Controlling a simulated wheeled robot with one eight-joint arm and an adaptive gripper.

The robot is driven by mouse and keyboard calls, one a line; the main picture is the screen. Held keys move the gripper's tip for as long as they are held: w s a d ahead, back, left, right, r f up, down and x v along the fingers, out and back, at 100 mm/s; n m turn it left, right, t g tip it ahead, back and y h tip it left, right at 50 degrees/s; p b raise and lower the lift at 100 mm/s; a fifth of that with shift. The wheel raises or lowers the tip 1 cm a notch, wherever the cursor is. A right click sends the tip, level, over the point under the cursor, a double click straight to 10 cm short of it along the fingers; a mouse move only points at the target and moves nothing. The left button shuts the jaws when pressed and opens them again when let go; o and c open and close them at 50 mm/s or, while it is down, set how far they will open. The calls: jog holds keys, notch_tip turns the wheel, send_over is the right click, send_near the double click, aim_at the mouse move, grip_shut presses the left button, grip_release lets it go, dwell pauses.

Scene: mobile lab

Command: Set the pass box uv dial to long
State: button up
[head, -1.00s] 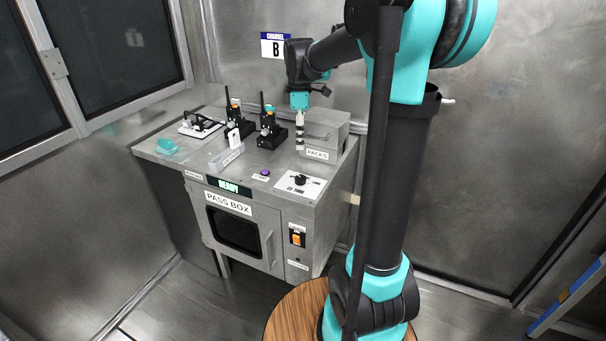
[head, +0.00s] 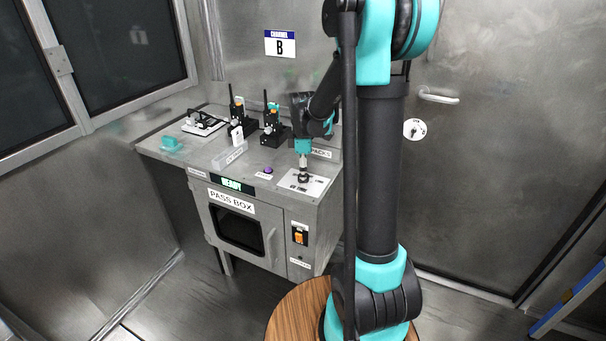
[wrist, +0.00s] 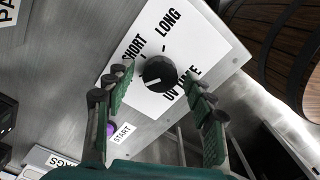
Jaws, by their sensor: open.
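The pass box (head: 220,200) is a grey metal cabinet with a plate (head: 318,186) on its top right. In the wrist view the plate (wrist: 222,48) reads SHORT and LONG, with a further label partly covered. The black round UV dial (wrist: 160,74) sits on this plate. A pale mark shows on the knob, but I cannot tell for certain which label it points to. My gripper (wrist: 156,88) is open, its two green fingers spread on either side of the dial. In the head view my gripper (head: 303,172) is right over the plate and hides most of the dial.
A purple START button (head: 264,172) is left of the plate. An orange switch (head: 298,238) is on the front. A round wooden top (head: 290,310) is at the front.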

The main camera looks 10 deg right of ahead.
jog(key=shift+c, duration=0.4)
jog(key=c, duration=1.1)
jog(key=shift+o, duration=0.2)
